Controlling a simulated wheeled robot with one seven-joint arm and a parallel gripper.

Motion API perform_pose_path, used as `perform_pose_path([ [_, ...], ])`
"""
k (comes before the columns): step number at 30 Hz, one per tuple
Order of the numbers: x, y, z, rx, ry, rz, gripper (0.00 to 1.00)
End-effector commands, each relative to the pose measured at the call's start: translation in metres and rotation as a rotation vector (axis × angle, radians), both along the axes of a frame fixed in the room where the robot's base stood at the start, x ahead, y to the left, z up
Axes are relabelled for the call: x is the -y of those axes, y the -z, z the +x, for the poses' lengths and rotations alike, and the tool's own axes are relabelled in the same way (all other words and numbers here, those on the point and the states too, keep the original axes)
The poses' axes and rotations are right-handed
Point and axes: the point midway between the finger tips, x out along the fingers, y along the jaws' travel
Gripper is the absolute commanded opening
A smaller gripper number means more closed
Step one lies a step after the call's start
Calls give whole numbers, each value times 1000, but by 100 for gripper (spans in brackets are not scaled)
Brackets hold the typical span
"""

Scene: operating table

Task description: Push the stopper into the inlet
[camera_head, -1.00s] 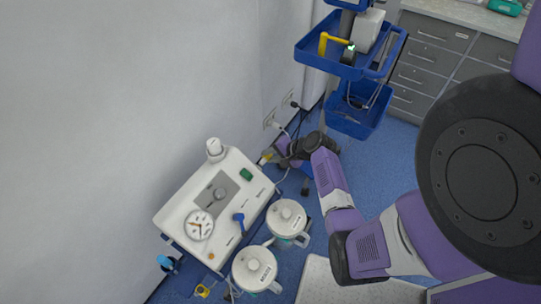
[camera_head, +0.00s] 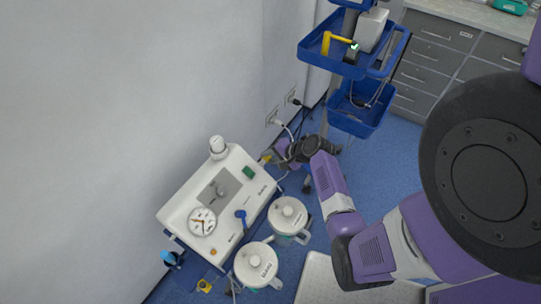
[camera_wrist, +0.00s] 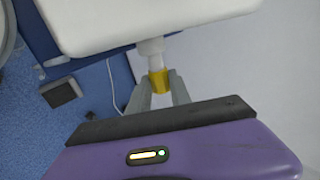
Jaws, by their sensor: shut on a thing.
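A white suction machine (camera_head: 222,205) with a round gauge stands against the wall. In the wrist view its white body (camera_wrist: 150,18) fills the top, and a short pale inlet tube (camera_wrist: 152,50) sticks out of it toward my gripper (camera_wrist: 159,88). My gripper is shut on a small yellow stopper (camera_wrist: 159,80), which is in line with the tube. The stopper meets or nearly meets the tube's end; I cannot tell how far it is in. In the head view the yellow stopper (camera_head: 265,160) shows small at the machine's right side, and my gripper (camera_head: 272,157) is partly hidden.
Two lidded jars (camera_head: 288,215) (camera_head: 256,265) stand at the machine's front right. A blue cart (camera_head: 340,60) stands behind my arm. Plugs and cables hang from wall sockets (camera_head: 272,115) near my gripper. Grey drawers (camera_head: 435,55) are at the back right.

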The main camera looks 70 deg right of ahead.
Motion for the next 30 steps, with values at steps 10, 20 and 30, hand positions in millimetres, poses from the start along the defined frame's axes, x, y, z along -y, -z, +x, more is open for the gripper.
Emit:
perform_pose_path([
  [10,-10,0,3,0,-4,3,0],
  [20,-10,1,3,0,-2,2,50],
  [30,-12,-8,-6,0,-1,1,50],
])
